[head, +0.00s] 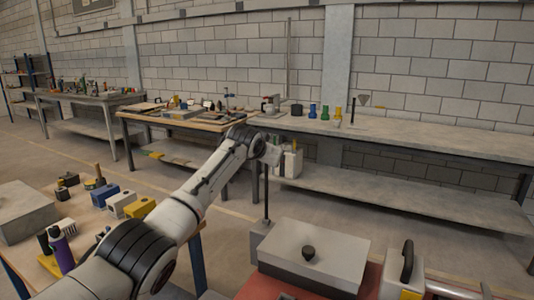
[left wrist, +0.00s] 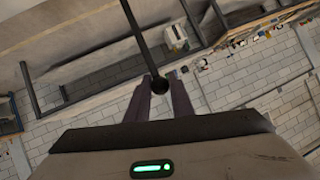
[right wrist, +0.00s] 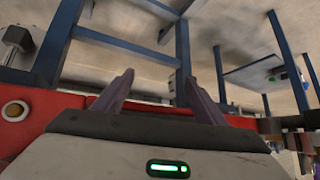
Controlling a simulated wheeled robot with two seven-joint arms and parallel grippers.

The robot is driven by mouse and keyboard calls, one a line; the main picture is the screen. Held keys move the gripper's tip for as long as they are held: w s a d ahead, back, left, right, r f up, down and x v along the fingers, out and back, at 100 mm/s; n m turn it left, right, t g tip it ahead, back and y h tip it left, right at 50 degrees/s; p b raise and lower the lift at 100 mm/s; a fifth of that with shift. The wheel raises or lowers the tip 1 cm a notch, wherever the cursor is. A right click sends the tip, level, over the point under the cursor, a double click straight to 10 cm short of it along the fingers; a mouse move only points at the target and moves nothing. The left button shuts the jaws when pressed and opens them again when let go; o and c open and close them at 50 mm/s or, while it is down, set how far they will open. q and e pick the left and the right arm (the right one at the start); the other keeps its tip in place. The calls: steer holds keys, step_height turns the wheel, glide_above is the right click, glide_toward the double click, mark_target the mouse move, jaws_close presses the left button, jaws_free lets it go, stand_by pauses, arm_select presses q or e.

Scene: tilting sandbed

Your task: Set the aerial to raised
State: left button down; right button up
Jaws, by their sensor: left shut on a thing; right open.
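The aerial (head: 266,195) is a thin dark rod standing about upright from a small grey block beside a grey box (head: 320,250) in the head view. In the left wrist view the aerial (left wrist: 137,35) runs to a dark ball tip between the fingers. My left gripper (head: 270,154) is at the rod's top end; in its wrist view the gripper (left wrist: 159,88) is shut on the tip. My right gripper (right wrist: 158,88) shows only in its own wrist view, open and empty, above red surfaces. The fingers partly hide the tip in the head view.
A table with bottles and blocks (head: 122,204) is at left; benches line the wall.

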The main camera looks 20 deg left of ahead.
arm_select(q)
steer(key=shift+w+r, duration=0.15)
steer(key=shift+r, duration=0.3)
steer(key=c, duration=1.7)
jaws_free()
steer(key=shift+w+d+f, duration=0.1)
steer(key=shift+o, duration=0.7)
steer(key=shift+w+f, duration=0.1)
steer(key=shift+f, duration=0.15)
steer(key=shift+s, duration=0.3)
steer(key=b+v, duration=0.2)
steer(key=v, duration=0.8)
steer(key=shift+r, duration=0.15)
steer(key=shift+w, duration=0.1)
